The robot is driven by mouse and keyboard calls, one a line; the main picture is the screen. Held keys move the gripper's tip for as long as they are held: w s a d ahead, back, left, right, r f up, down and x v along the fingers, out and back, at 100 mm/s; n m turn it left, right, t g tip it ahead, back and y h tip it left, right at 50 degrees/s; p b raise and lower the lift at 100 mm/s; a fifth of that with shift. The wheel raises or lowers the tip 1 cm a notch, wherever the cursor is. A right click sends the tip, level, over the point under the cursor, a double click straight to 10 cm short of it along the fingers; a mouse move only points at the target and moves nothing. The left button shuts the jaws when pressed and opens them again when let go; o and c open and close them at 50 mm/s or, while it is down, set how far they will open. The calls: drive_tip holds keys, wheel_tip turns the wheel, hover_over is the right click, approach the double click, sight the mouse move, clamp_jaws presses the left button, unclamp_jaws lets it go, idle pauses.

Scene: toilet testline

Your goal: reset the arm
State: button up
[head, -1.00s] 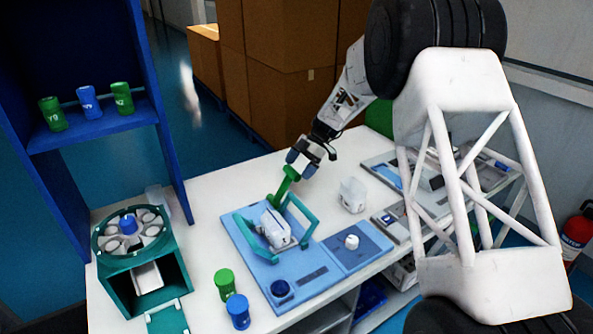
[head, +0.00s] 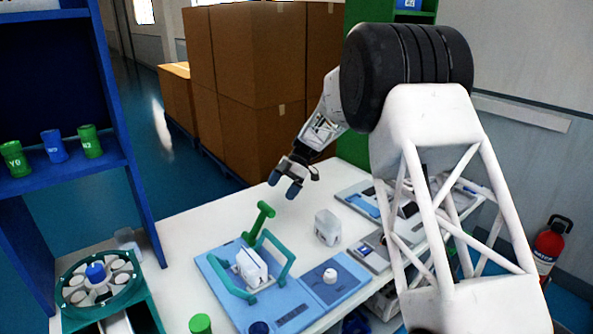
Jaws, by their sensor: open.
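My gripper (head: 284,184) is open and empty in the head view, with its blue fingertips pointing down above the back part of the white table. It is apart from the green handle (head: 262,220), which rises from a light blue fixture board (head: 217,262) below and to the left of the fingertips. My arm reaches in from the right, across the far side of the table.
A white block sits in the teal-framed fixture (head: 281,265). A clear-white piece (head: 327,227) stands right of it. A green carousel (head: 68,296) and blue shelf (head: 60,180) with cups are left. Cardboard boxes (head: 250,80) stand behind. Bare table surrounds the gripper.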

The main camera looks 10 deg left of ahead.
drive_tip(key=s+d+r+m+t+h, duration=0.1)
drive_tip(key=s+d+r+m+t, duration=0.1)
drive_tip(key=s+d+r+m, duration=0.7)
drive_tip(key=s+d+r+m+t+h, duration=0.15)
drive_tip(key=s+d+r+m, duration=0.4)
drive_tip(key=s+d, duration=0.7)
drive_tip(key=s+d+m+t+h, duration=0.1)
drive_tip(key=s+d+m, duration=0.3)
drive_tip(key=s, duration=0.6)
drive_tip(key=s+d+m+t+h, duration=0.1)
drive_tip(key=s+d+m, duration=0.3)
drive_tip(key=s, duration=0.7)
drive_tip(key=s+d+m+t+h, duration=0.1)
drive_tip(key=s+d+m, duration=0.3)
drive_tip(key=s, duration=0.6)
drive_tip(key=shift+s+d+f+m+t, duration=0.4)
drive_tip(key=shift+d+t, duration=0.45)
drive_tip(key=shift+d, duration=0.2)
